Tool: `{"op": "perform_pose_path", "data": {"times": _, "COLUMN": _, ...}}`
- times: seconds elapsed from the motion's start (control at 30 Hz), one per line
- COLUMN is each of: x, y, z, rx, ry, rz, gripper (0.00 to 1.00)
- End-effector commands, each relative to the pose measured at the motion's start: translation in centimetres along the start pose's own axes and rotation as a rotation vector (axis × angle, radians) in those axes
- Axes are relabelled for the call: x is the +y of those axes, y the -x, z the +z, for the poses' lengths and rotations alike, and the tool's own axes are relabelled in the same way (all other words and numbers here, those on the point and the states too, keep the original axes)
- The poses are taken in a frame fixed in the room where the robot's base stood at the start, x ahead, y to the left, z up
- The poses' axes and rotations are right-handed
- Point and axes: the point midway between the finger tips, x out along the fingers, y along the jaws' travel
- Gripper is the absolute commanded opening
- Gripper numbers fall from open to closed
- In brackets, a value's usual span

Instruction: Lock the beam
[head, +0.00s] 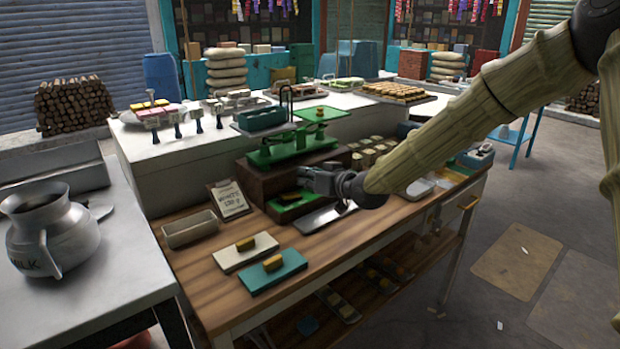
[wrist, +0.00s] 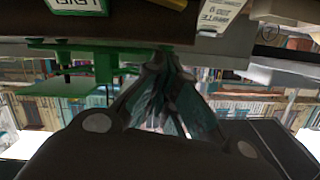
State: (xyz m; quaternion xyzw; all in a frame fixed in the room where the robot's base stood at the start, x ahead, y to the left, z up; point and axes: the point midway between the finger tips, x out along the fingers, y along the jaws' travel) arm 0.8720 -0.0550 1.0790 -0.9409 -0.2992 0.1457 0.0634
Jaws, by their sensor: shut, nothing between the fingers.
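The green balance scale (head: 292,147) stands on a dark brown wooden box (head: 262,186), its beam running across the top and a raised green pan (head: 319,114) at the right. My gripper (head: 303,178) is in front of the box, below the beam, with its fingers pointing left. In the wrist view my gripper (wrist: 163,58) has its fingers together and empty, with tips close to a green part at the box edge. I cannot tell whether they touch it. Green scale parts (wrist: 70,85) show at the left there. The beam's lock is not clearly distinguishable.
A clipboard with a note (head: 229,199), an empty tray (head: 190,229) and two boards with yellow blocks, cream (head: 228,261) and teal (head: 290,278), lie on the wooden counter (head: 205,285). A metal milk jug (head: 52,240) stands at left. A white raised counter (head: 170,165) is behind.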

Motion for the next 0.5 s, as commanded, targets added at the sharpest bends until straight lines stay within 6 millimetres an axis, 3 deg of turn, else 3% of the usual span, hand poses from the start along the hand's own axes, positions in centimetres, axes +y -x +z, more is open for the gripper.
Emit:
{"op": "perform_pose_path", "data": {"times": 0.4, "x": 0.0, "y": -6.5, "z": 0.1, "rx": -0.002, "ry": -0.001, "rz": 0.001, "gripper": 0.00}}
{"op": "perform_pose_path", "data": {"times": 0.5, "x": 0.0, "y": -6.6, "z": 1.7, "rx": -0.004, "ry": -0.001, "rz": 0.000, "gripper": 0.00}}
